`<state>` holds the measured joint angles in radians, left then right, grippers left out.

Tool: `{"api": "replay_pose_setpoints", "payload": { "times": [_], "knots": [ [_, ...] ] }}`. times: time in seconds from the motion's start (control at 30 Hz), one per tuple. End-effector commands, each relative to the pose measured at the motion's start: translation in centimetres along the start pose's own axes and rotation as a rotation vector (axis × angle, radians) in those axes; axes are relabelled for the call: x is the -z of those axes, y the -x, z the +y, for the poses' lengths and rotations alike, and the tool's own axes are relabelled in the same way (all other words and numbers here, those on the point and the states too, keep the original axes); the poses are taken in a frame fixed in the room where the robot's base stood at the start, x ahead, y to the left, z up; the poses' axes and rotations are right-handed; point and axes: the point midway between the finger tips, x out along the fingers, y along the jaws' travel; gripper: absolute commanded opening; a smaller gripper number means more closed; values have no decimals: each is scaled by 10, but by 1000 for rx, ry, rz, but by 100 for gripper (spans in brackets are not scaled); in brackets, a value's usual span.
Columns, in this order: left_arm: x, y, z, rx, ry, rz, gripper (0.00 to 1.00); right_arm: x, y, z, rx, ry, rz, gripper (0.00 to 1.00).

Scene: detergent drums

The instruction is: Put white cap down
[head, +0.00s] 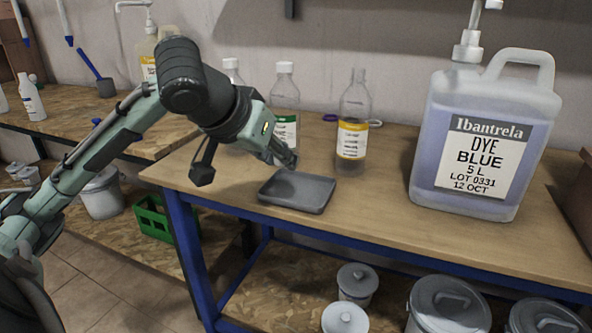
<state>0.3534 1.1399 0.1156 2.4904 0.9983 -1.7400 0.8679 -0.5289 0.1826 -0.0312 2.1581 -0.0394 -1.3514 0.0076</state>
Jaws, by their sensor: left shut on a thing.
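My left gripper (287,159) is just above the far side of a shallow grey tray (297,204) on the workbench. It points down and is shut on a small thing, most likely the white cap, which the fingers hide. A clear bottle with a yellow-banded label (352,140) stands right of the gripper, its neck bare. A bottle with a green-banded label (284,95) stands behind the gripper and wears a white cap (284,67). The tray looks empty. My right gripper is not in view.
A large jug of blue dye (484,140) with a pump stands at the right of the workbench (380,215). Another white-capped bottle (231,66) is partly hidden behind my arm. The bench between tray and jug is clear. Lidded buckets (448,305) stand below.

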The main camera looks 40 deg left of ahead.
Motion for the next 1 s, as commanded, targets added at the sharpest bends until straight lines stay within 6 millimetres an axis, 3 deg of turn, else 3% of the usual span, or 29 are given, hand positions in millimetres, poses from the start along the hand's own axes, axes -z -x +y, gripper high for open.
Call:
{"api": "replay_pose_setpoints", "payload": {
  "times": [0.27, 0.47, 0.7, 1.0],
  "knots": [
    [3, -24, 12, -3, 1, -2, 2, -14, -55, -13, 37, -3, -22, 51],
    [5, -41, 19, -1, -2, -1, 2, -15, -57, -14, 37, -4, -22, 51],
    [-20, -66, 18, 0, -3, -5, 2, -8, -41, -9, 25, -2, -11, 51],
    [-23, -69, 18, -1, -3, -1, 2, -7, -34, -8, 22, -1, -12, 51]
  ]
}}
